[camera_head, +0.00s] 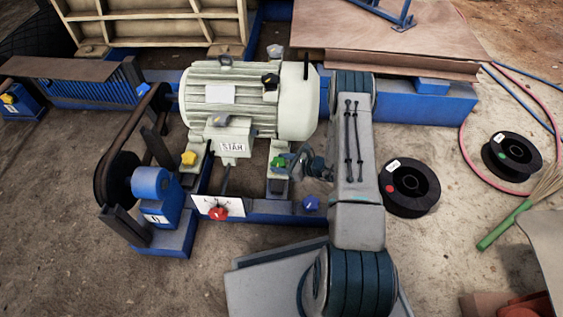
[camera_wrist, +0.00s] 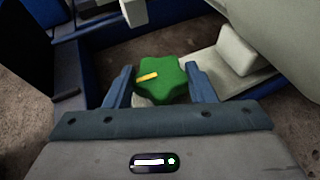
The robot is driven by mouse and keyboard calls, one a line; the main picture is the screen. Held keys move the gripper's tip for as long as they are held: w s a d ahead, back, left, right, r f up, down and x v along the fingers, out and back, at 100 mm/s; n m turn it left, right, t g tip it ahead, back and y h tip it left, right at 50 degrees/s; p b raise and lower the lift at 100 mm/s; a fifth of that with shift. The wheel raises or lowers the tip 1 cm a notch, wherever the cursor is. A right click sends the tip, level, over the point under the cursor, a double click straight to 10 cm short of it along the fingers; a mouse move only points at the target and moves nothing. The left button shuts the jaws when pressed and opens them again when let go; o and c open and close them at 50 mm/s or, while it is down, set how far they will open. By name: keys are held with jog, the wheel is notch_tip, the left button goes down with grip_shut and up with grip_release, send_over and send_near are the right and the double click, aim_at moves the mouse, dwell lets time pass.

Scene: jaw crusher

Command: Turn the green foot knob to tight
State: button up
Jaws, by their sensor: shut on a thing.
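The green foot knob (camera_wrist: 162,82) is star-shaped with a yellow mark on its top that points to the left in the wrist view. It also shows in the head view (camera_head: 279,162) at the right foot of the grey motor (camera_head: 247,97). My gripper (camera_wrist: 160,84) has one finger on each side of the knob and is shut on it. In the head view my gripper (camera_head: 289,163) reaches the knob from the right. The lower part of the knob and its bolt are hidden.
A yellow knob (camera_head: 189,158) sits at the motor's left foot. A red knob (camera_head: 221,208) on a white plate and a blue knob (camera_head: 311,203) are on the front rail. A black knob (camera_head: 270,82) is on the motor. Black spools (camera_head: 409,188) lie right of my arm.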

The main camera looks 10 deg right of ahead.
jog(key=m+t+h+p, duration=0.1)
jog(key=m+t+h, duration=0.1)
jog(key=shift+s+a+m, duration=0.1)
jog(key=shift+s+m, duration=0.05)
jog(key=shift+m, duration=0.25)
jog(key=shift+a+m+t+h+p, duration=0.1)
jog(key=shift+m+t+h+p, duration=0.75)
jog(key=shift+m+h, duration=0.35)
jog(key=o, duration=1)
jog(key=shift+s, duration=0.1)
jog(key=p+v, duration=0.5)
jog(key=v, duration=0.8)
jog(key=shift+s+r, duration=0.15)
jog(key=shift+s, duration=0.2)
